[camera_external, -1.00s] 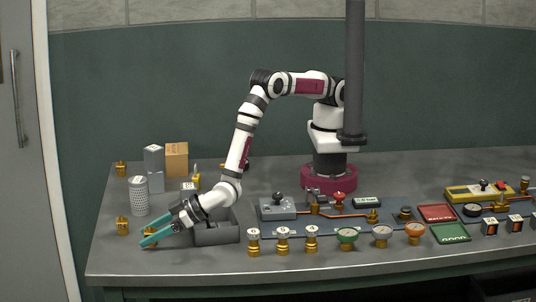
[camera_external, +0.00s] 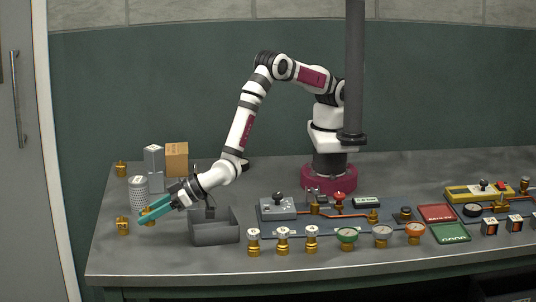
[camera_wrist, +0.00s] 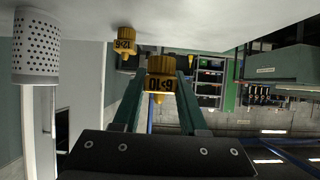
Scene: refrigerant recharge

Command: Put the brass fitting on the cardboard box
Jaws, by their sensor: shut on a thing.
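My gripper (camera_external: 153,210) has teal fingers shut on a brass fitting (camera_external: 148,221) and holds it above the left part of the bench. In the wrist view the held brass fitting (camera_wrist: 161,80) sits between the fingertips, its dark marking upside down. The fingers cover part of it in the external view. The cardboard box (camera_external: 177,160) is a small brown box at the back left of the bench, behind my gripper and apart from it. The box does not show clearly in the wrist view.
A second brass fitting (camera_external: 122,226) stands left of my gripper, another (camera_external: 121,169) at the back left. A grey open bin (camera_external: 215,232) lies to the right.

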